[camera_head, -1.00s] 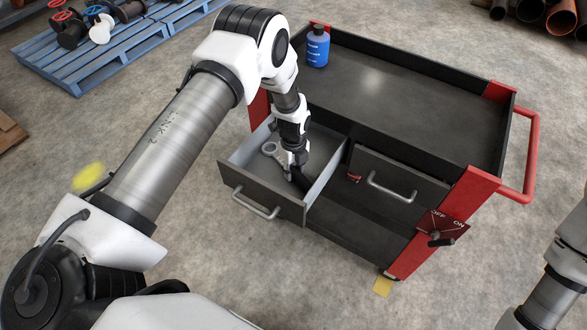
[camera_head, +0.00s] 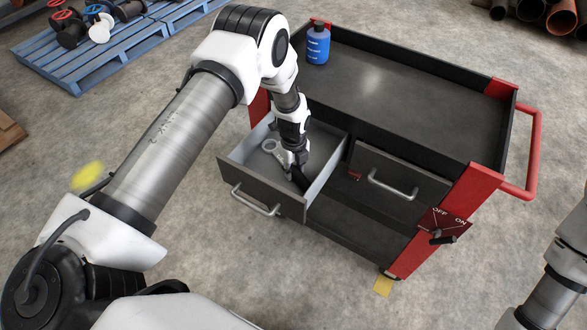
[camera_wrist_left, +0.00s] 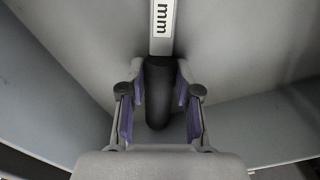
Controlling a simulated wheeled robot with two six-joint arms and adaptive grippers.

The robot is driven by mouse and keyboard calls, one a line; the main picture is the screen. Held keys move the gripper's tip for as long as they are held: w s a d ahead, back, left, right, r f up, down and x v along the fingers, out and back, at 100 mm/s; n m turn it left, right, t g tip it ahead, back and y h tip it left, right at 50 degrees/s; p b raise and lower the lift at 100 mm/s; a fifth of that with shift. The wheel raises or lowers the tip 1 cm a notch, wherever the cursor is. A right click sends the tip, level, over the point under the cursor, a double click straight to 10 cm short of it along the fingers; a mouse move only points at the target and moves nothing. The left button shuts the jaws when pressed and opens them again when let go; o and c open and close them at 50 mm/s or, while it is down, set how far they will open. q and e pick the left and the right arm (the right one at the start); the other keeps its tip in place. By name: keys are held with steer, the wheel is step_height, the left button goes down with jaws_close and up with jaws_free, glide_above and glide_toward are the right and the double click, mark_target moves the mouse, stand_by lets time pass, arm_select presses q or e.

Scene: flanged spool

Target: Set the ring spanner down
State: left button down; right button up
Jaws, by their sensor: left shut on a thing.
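The ring spanner (camera_head: 270,146) is in the open drawer (camera_head: 262,192) of the tool cart. Its grey ring end shows left of my left gripper (camera_head: 296,172) in the head view. In the left wrist view, its pale shaft marked "mm" (camera_wrist_left: 162,25) runs into a dark handle (camera_wrist_left: 158,95). My left gripper (camera_wrist_left: 158,118) is shut on the dark handle, with a purple pad on each side. I cannot tell whether the spanner touches the drawer floor. My right gripper is out of view.
The cart's top tray (camera_head: 400,95) holds a blue bottle (camera_head: 318,45) at its far left corner. A second drawer (camera_head: 400,180) is beside the open one. A red OFF/ON panel (camera_head: 443,222) is on the right post. Grey drawer walls stand close around my gripper.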

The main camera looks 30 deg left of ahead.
arm_select(q)
steer(key=c, duration=0.7)
jaws_free()
steer(key=shift+s+d+f, duration=0.1)
steer(key=shift+s+f, duration=0.15)
steer(key=shift+f, duration=0.2)
steer(key=shift+c, duration=0.2)
steer(key=shift+w, duration=0.25)
steer(key=shift+r, duration=0.1)
